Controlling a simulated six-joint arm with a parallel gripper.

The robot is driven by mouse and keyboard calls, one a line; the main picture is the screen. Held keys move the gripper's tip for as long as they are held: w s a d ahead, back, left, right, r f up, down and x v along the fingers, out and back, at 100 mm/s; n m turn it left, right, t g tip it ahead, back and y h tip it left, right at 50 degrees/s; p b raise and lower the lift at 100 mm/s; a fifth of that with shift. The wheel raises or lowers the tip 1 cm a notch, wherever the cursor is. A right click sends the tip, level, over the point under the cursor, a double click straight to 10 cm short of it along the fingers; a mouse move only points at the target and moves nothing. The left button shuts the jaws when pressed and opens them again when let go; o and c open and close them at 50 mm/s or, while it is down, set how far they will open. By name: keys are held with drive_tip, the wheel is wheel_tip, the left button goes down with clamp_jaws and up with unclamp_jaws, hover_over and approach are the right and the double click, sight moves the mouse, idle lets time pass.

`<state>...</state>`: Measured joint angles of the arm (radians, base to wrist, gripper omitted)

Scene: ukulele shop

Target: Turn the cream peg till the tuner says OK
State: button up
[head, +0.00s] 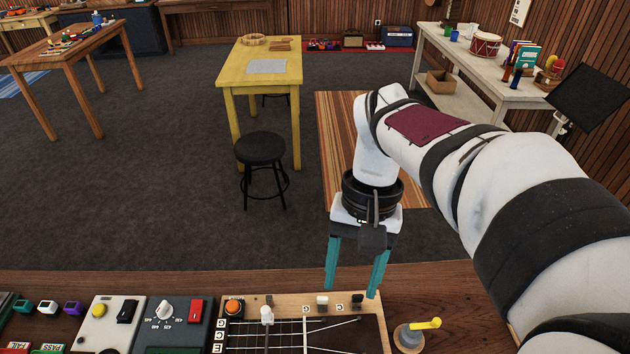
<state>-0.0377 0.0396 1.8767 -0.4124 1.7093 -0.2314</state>
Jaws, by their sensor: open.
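Another whitish peg (266,314) stands further left; I cannot tell for sure which is the cream one. No OK reading is legible.
Left of the board are a dark box with a white dial (165,310) and a white box with a yellow button (99,311). Small coloured devices (47,307) and FAIL and PASS signs are further left. A grey round holder with a yellow handle (425,324) stands right.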

drive_tip(key=w+a+f+n+g, duration=0.1)
drive_tip(key=w+f, duration=0.2)
drive_tip(key=w, duration=0.8)
drive_tip(key=n+g, duration=0.1)
approach(322, 297)
drive_tip(key=shift+h, duration=0.4)
drive_tip(key=x, duration=0.8)
drive_tip(key=shift+s+a+f, duration=0.15)
drive_tip(key=shift+a+f, duration=0.05)
drive_tip(key=shift+a, duration=0.1)
clamp_jaws()
